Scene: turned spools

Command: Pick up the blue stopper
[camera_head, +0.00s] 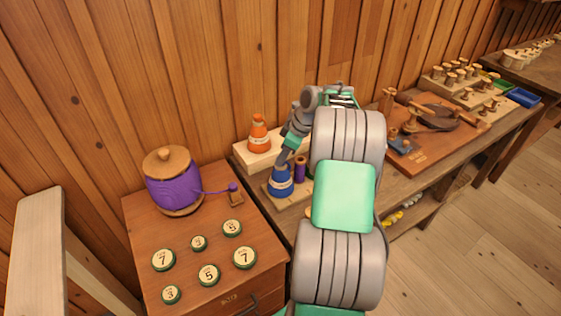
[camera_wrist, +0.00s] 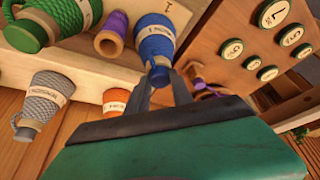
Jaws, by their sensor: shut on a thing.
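The blue stopper (camera_head: 281,182) is a cone wound in blue with a pale label band, at the front of a stepped wooden stand (camera_head: 249,159). It also shows in the wrist view (camera_wrist: 155,42), with its narrow end toward me. My gripper (camera_head: 287,158) comes down on it from above. In the wrist view the fingers (camera_wrist: 160,80) are closed at its narrow top. I cannot tell whether its base touches the stand.
A purple spool (camera_head: 300,168) stands close beside the stopper. An orange cone (camera_head: 259,135) is behind it. The wrist view also shows green (camera_wrist: 60,20) and grey (camera_wrist: 42,100) cones. A purple pot (camera_head: 172,182) and several numbered discs (camera_head: 209,274) occupy the left cabinet.

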